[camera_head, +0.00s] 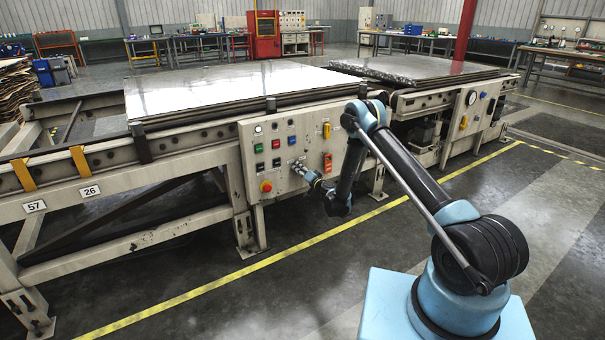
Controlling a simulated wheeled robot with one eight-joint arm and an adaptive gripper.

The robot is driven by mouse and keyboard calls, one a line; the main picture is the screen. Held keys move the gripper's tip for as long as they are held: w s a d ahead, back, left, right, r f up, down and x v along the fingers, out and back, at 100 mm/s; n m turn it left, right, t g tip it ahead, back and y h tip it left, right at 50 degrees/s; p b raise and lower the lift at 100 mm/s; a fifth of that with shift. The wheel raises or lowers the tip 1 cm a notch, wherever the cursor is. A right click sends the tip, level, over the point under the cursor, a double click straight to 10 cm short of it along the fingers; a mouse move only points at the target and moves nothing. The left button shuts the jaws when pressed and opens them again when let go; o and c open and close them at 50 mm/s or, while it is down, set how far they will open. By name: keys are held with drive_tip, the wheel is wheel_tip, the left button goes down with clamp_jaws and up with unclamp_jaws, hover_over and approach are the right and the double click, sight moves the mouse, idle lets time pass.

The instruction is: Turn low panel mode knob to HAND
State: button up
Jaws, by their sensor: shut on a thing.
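The low control panel (250,178) is a pale box on the side of the press frame, near the picture's middle. My gripper (298,166) reaches it from the lower right, with its fingertips at the panel face. They are shut on the mode knob, between the coloured buttons and the orange-red switch. The knob is hidden by the fingers, and its pointing direction cannot be told.
The press table (215,90) lies above the panel. The floor in front is clear.

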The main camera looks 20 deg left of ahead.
drive_tip(key=shift+w+m, duration=0.1)
drive_tip(key=shift+m, duration=0.2)
drive_tip(key=shift+a+m, duration=0.1)
drive_tip(key=shift+m, duration=7.5)
drive_tip(key=o, duration=1)
drive_tip(key=shift+f, duration=0.15)
drive_tip(key=shift+c, duration=0.2)
drive_tip(key=shift+o, duration=0.5)
